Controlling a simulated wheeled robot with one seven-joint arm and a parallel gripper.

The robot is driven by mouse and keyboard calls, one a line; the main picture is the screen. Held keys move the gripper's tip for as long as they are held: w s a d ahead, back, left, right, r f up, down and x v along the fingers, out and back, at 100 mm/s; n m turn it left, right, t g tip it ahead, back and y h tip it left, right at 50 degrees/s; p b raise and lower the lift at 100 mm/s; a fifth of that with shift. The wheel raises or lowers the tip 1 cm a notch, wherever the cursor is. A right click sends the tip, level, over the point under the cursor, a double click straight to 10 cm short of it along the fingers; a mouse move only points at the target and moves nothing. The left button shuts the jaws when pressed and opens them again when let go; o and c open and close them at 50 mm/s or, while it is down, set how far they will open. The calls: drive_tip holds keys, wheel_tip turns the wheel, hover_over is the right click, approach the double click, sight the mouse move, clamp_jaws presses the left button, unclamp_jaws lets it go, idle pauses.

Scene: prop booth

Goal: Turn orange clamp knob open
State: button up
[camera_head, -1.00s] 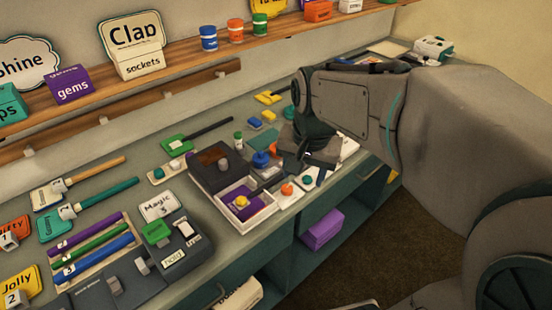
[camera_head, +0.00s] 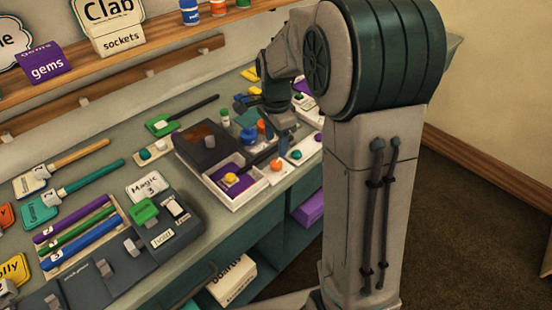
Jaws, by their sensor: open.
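A round orange knob (camera_head: 276,164) sits on a small white plate at the front edge of the counter, just right of a white tray. A second orange piece (camera_head: 261,127) shows farther back, beside a blue knob (camera_head: 249,134). I cannot tell for sure which of the two orange pieces is the clamp knob. My gripper (camera_head: 281,133) is open, pointing down over the counter, just right of the farther orange piece and behind the nearer knob. Its fingertips are small and partly hidden, and I cannot tell whether they touch anything.
A white tray with a purple lining (camera_head: 244,194) and a dark box (camera_head: 198,146) stand left of the gripper. A white plate with a green knob (camera_head: 296,154) lies to the right. A shelf (camera_head: 150,46) runs along the wall. My arm hides the counter's far right.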

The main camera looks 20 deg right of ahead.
sight(276, 163)
wheel_tip(276, 163, down, 8)
drive_tip(key=shift+r, duration=0.1)
drive_tip(key=c, duration=1)
